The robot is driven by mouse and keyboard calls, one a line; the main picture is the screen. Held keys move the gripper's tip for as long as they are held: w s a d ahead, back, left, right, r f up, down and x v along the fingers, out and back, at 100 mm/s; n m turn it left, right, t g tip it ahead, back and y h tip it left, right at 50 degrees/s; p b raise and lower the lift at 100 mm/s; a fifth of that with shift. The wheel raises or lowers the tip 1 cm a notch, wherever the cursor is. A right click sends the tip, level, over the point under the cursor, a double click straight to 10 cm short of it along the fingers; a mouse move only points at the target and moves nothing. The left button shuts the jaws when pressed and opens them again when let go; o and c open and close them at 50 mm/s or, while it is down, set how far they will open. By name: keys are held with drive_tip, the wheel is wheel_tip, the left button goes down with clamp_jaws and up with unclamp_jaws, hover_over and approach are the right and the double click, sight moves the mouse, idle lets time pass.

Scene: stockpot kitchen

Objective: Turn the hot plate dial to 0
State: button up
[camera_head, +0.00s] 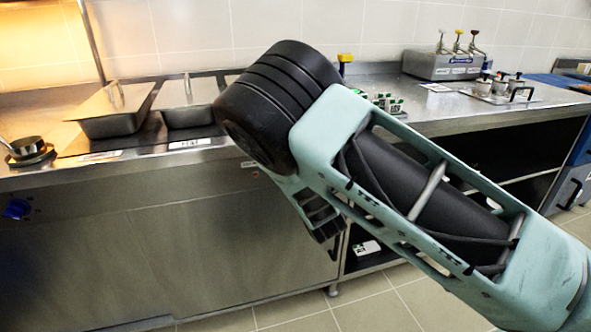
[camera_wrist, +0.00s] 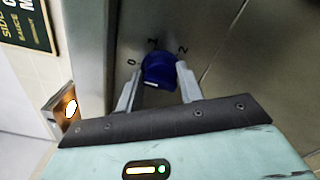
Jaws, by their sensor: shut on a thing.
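In the wrist view the blue dial (camera_wrist: 158,68) sits on a grey metal panel, with the figures 0, 1 and 2 printed around it. A short white mark shows on its near edge; I cannot tell which figure the dial is set to. My gripper (camera_wrist: 158,76) has one grey finger on each side of the dial and is shut on it. In the head view my arm covers the middle of the counter front, and the fingertips are hidden. A blue dial (camera_head: 16,208) shows on the far left of the counter front there; I cannot tell if it is the same one.
Two metal pans (camera_head: 112,112) stand on the steel counter (camera_head: 60,178) behind my arm. A pump dispenser (camera_head: 443,66) stands at the back right. A dark sign (camera_wrist: 28,25) is at the wrist view's upper left. The tiled floor (camera_head: 385,305) in front is clear.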

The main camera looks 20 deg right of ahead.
idle(0.3)
drive_tip(key=o, duration=1)
drive_tip(key=shift+s, duration=0.1)
drive_tip(key=s, duration=1.7)
drive_tip(key=shift+p, duration=0.35)
drive_tip(key=shift+s+f, duration=0.1)
